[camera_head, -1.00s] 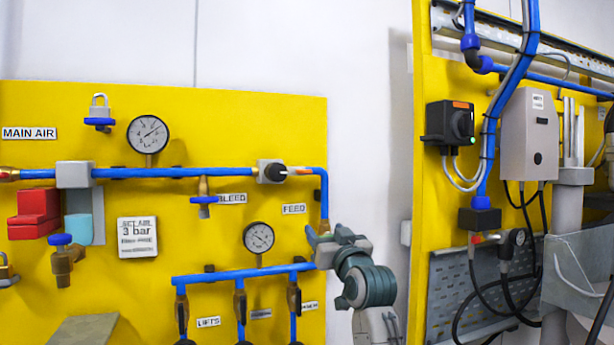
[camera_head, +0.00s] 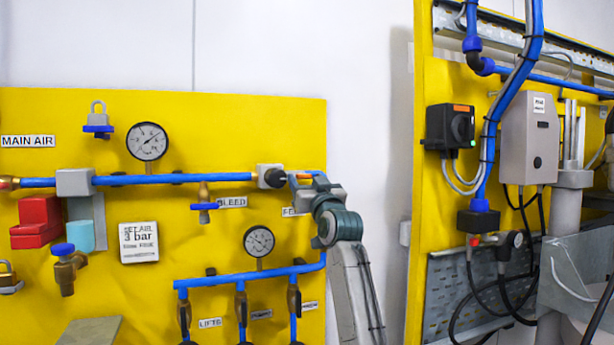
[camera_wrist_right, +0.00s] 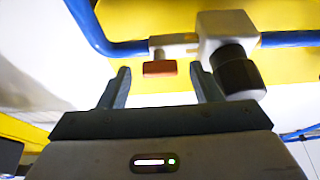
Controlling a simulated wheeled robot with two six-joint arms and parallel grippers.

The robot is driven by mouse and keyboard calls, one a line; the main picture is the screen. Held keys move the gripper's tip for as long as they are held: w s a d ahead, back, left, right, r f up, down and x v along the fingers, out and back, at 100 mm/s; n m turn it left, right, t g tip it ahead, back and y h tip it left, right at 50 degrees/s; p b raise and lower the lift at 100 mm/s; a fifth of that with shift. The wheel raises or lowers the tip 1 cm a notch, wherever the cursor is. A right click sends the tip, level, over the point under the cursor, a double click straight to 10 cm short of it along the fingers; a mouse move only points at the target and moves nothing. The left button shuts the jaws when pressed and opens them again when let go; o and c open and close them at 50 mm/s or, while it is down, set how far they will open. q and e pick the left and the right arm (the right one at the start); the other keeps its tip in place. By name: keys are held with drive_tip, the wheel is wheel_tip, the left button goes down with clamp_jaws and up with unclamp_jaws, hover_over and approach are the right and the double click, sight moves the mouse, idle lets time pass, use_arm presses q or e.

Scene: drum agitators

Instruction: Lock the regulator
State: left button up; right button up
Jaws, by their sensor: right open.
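The regulator is a light grey block with a black round knob (camera_head: 272,177) on the blue pipe of the yellow panel. Its block (camera_wrist_right: 222,28) and black knob (camera_wrist_right: 238,72) fill the upper right of the right wrist view. A small orange-red tab (camera_wrist_right: 160,68) hangs from a pale fitting beside the block. My right gripper (camera_head: 296,185) is just right of the knob in the head view. In the wrist view my right gripper (camera_wrist_right: 162,82) is open and empty. The tab appears between its fingers, and one fingertip appears close to the block. Contact cannot be told. My left gripper is not in view.
A pressure gauge (camera_head: 147,141), a bleed valve (camera_head: 204,204) and a lower blue manifold (camera_head: 220,279) surround the regulator. The blue pipe bends (camera_wrist_right: 90,30) near my right gripper. A second yellow panel (camera_head: 430,215) with boxes and cables stands to the right.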

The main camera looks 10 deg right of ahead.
drive_tip(key=shift+w+r, duration=0.1)
drive_tip(key=shift+w, duration=0.15)
drive_tip(key=c, duration=1)
drive_tip(key=shift+a, duration=0.1)
